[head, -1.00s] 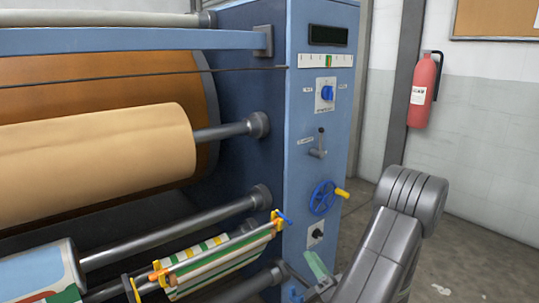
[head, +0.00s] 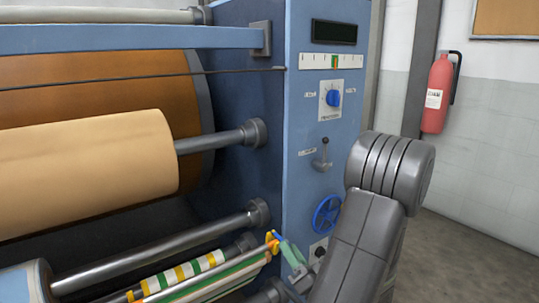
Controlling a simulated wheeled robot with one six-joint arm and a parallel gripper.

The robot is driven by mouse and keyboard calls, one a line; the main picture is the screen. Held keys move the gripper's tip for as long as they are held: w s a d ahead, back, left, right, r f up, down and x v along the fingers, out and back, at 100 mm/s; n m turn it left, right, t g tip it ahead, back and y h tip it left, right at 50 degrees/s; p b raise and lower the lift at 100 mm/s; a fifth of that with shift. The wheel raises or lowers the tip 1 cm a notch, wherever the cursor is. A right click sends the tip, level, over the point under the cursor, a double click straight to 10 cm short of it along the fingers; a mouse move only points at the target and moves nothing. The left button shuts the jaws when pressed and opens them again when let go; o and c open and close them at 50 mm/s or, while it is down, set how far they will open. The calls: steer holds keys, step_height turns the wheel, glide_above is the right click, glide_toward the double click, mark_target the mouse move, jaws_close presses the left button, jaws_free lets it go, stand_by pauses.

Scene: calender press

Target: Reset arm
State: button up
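My grey arm rises at the lower right, its rounded, ridged joint in front of the floor and the panel's right edge. The far end of my arm reaches down to the lower middle, where a small green and grey part that looks like my gripper (head: 292,256) sits by the press panel's lower left edge. It is close to the orange end of a striped bar (head: 190,272); I cannot tell whether they touch. The fingers are too small and partly hidden to tell if they are open or hold anything.
The blue press panel (head: 300,150) carries a dial (head: 333,98), a lever (head: 322,160) and a blue handwheel (head: 325,214), close beside my arm. Rollers (head: 90,165) fill the left. A red fire extinguisher (head: 437,95) hangs on the right wall. Floor at right is free.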

steer(key=shift+w+a+r+n+g+h+p, duration=0.15)
steer(key=shift+w+a+r+g+h+p, duration=0.15)
steer(key=shift+r+g+h, duration=0.85)
steer(key=shift+w+a+r+n+g+h+p, duration=0.25)
steer(key=shift+r+g+h, duration=0.45)
steer(key=shift+r+g, duration=0.85)
steer(key=shift+w+a+r+n+g+h+p, duration=0.15)
steer(key=shift+w+r+g+h+p, duration=0.15)
steer(key=shift+r+g+h, duration=1.05)
steer(key=g+p, duration=0.1)
steer(key=p, duration=0.1)
steer(key=w+a+g+p, duration=0.1)
steer(key=g+p, duration=0.1)
steer(key=p, duration=0.1)
steer(key=shift+w+r+h, duration=0.15)
steer(key=shift+r+h, duration=0.15)
steer(key=shift+h, duration=0.1)
steer(key=shift+p, duration=0.5)
steer(key=shift+w+f+g, duration=0.15)
steer(key=shift+g, duration=0.1)
